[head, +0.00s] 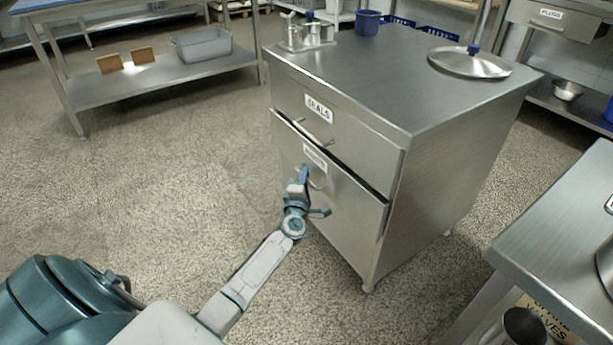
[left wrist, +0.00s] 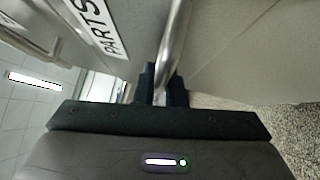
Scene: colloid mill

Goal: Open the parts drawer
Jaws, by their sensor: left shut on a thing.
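The parts drawer (head: 345,190) is the lower drawer of a steel cabinet. Its front stands slightly out from the cabinet, with a dark gap along its top edge. In the left wrist view its label reads PARTS (left wrist: 98,22). My left gripper (head: 303,174) is at the front of this drawer, shut on its curved metal handle (left wrist: 172,45). The fingers (left wrist: 160,84) sit on both sides of the bar in the left wrist view. In the head view the arm hides part of the handle. My right gripper is not in view.
The SEALS drawer (head: 318,108) above looks closed. A steel lid (head: 470,64) and a blue cup (head: 367,22) stand on the cabinet top (head: 400,75). A steel table (head: 565,230) is at the right. The floor (head: 170,180) left of the cabinet is clear.

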